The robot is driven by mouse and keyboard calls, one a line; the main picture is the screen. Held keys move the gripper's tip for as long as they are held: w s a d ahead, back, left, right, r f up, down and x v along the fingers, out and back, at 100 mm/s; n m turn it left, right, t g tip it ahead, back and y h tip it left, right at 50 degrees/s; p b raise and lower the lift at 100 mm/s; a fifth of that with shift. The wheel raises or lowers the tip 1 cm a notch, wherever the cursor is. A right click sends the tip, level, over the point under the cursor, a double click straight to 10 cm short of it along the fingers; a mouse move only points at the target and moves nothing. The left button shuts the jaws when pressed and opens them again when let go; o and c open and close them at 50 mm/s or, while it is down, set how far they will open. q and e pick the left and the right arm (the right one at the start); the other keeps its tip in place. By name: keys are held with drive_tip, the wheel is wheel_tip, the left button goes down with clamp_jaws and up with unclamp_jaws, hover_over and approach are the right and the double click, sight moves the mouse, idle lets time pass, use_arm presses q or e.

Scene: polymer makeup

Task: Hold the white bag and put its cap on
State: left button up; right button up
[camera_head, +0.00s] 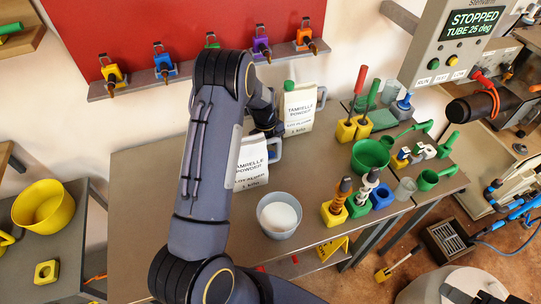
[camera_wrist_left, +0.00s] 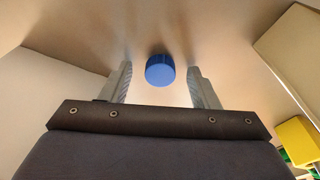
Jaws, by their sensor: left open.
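Two white powder bags with handles stand on the table. The rear bag (camera_head: 299,112) has a green cap (camera_head: 289,86). The front bag (camera_head: 250,171) is partly covered by my left arm, and its top and spout are hidden. My left gripper (camera_wrist_left: 159,69) is open and empty, with its fingers on either side of a blue cap (camera_wrist_left: 160,70) in the left wrist view. The cap lies just beyond or between the fingertips; contact cannot be told. In the head view the left fingers and the blue cap are hidden behind my arm. My right gripper is not in view.
A bowl of white powder (camera_head: 279,216), a green pot (camera_head: 370,157) and tools in yellow and blue holders crowd the table (camera_head: 140,200) to the right. A red tool board (camera_head: 180,30) hangs behind. Pale surfaces flank the left gripper in the wrist view.

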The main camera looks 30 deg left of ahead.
use_arm(q)
drive_tip(key=c, duration=1)
drive_tip(key=shift+r, duration=0.1)
drive_tip(key=shift+c, duration=0.2)
drive_tip(key=shift+r+p, duration=0.4)
drive_tip(key=shift+r, duration=0.25)
wheel_tip(320, 180, up, 27)
drive_tip(key=p, duration=0.2)
drive_tip(key=shift+f, duration=0.2)
